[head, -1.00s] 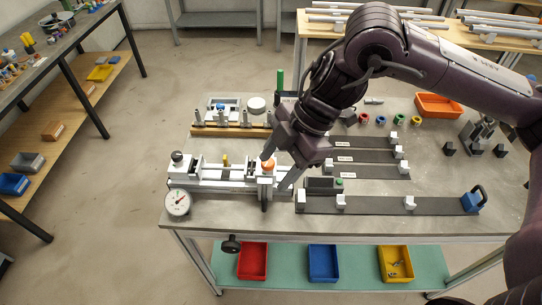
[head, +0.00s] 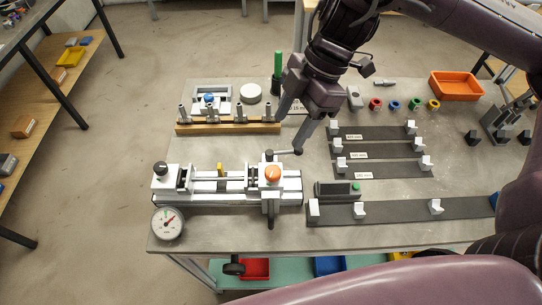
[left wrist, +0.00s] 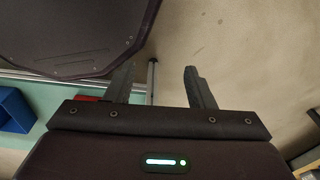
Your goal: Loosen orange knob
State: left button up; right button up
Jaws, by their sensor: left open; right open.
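The orange knob (head: 272,173) sits on top of a white block at the right end of the white and grey clamp fixture (head: 215,184) on the table. My right gripper (head: 288,136) is open and empty, behind and slightly right of the knob, apart from it. A dark lever handle (head: 284,153) on the fixture lies near its lower fingertip; I cannot tell if they touch. My left gripper (left wrist: 158,77) is open and empty in the left wrist view, and is not seen in the head view.
A round dial gauge (head: 167,223) stands at the fixture's front left. A wooden rack with pins (head: 228,127) is behind it. Dark strips with white blocks (head: 385,209) lie to the right. An orange bin (head: 455,86) stands at the back right.

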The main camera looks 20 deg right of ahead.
aim_at(274, 170)
jog(key=b+x, duration=0.2)
jog(key=x, duration=0.2)
jog(key=d+b+x, duration=0.1)
jog(key=b+x, duration=0.1)
jog(key=x, duration=0.1)
jog(key=d+b+x, duration=0.1)
jog(key=b+x, duration=0.1)
jog(key=x, duration=0.2)
jog(key=shift+a+f, duration=0.15)
jog(key=shift+f, duration=0.6)
jog(key=shift+a+f, duration=0.15)
jog(key=shift+f, duration=0.3)
pick_arm(q)
notch_tip(274, 170, down, 8)
jog(key=s, duration=0.1)
jog(key=shift+s+r, duration=0.25)
